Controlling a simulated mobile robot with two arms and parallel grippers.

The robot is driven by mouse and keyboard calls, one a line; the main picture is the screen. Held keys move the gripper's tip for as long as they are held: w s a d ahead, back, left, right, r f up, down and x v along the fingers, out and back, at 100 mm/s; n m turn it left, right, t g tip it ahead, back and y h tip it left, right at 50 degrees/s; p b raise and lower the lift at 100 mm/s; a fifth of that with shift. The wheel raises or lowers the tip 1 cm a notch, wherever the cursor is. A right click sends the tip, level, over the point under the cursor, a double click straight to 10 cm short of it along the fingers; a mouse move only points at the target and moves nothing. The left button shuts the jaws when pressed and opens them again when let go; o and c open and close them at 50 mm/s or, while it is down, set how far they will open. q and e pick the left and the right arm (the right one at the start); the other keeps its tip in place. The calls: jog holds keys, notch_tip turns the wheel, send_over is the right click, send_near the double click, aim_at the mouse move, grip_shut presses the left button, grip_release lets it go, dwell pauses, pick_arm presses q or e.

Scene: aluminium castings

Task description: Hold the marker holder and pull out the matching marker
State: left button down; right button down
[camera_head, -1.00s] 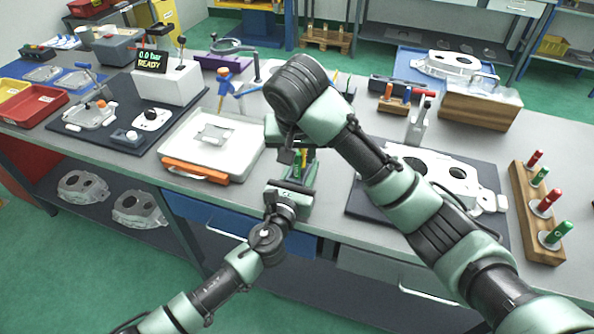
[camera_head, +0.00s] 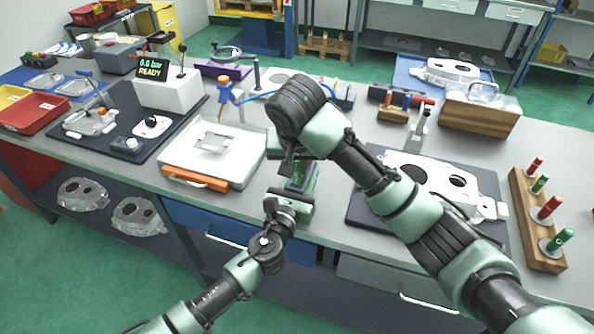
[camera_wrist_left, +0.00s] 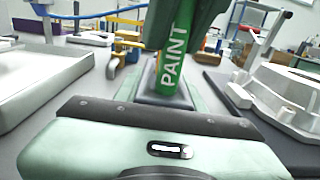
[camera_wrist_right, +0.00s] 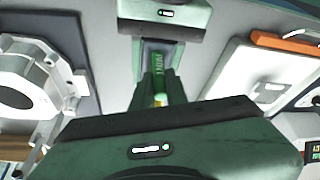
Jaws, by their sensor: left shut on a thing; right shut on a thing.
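A green marker (camera_wrist_left: 173,62) lettered PAINT stands upright between my two grippers; it also shows in the right wrist view (camera_wrist_right: 157,65). My left gripper (camera_head: 296,184) is shut around its lower part, which the fingers partly hide. My right gripper (camera_head: 300,163) comes from above and is shut on its upper end. The wooden marker holder (camera_head: 533,235) at the far right carries red and green markers (camera_head: 548,207) upright in pale collars. Neither gripper touches that holder.
A white tray with an orange handle (camera_head: 235,165) lies left of the grippers. A dark mat with a pale casting (camera_head: 430,175) lies to the right. A small wooden rack (camera_head: 393,115) and a wooden box (camera_head: 478,118) stand behind. Bare table surrounds the held marker.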

notch_tip(320, 180, up, 10)
jog(key=shift+f, duration=0.1)
pick_arm(q)
jog(key=c, duration=0.8)
grip_release()
jog(key=v, duration=1.1)
jog(key=shift+s+a, duration=0.15)
jog(key=shift+s, duration=0.35)
